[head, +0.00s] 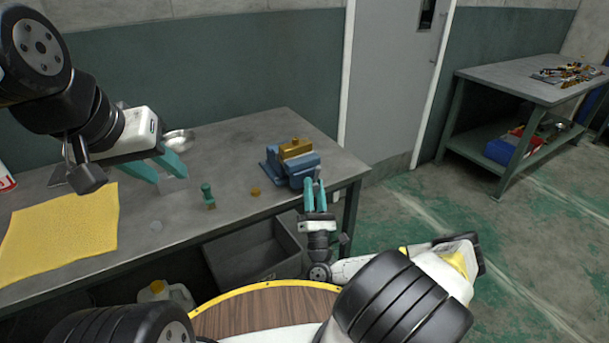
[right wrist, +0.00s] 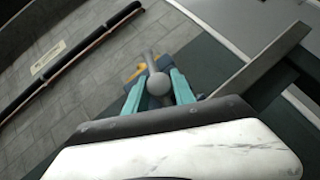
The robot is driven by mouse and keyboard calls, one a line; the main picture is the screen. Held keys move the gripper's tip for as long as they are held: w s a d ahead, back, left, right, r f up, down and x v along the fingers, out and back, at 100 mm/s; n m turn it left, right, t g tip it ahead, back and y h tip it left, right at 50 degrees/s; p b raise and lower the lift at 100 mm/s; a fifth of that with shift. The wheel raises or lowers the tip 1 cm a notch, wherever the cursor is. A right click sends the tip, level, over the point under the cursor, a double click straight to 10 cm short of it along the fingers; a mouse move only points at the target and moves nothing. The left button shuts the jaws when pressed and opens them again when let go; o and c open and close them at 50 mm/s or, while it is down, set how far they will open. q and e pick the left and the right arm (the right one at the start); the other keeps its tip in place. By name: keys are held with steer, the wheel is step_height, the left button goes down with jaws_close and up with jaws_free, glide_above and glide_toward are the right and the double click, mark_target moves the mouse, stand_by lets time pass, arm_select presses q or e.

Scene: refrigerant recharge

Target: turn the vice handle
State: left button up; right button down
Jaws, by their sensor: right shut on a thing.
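The blue vice (head: 291,164) stands near the right end of the grey workbench (head: 232,150), with a brass-coloured block (head: 295,148) at its top. My right gripper (head: 315,188) is at the bench's front edge, at the near side of the vice. In the right wrist view its teal fingers (right wrist: 160,90) are shut on the grey vice handle (right wrist: 158,84), whose round knob faces the camera. In the head view the handle is mostly hidden by the fingers. My left gripper (head: 166,168) is open and empty above the left part of the bench, away from the vice.
A green-topped fitting (head: 208,196) and a small brass piece (head: 255,191) stand on the bench left of the vice. A grey bin (head: 254,255) is below the front edge.

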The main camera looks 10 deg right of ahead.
steer(key=shift+r, duration=0.1)
stand_by(0.3)
steer(key=c, duration=1.1)
jaws_free()
steer(key=shift+s+d, duration=0.1)
steer(key=shift+o, duration=0.2)
steer(key=v, duration=0.8)
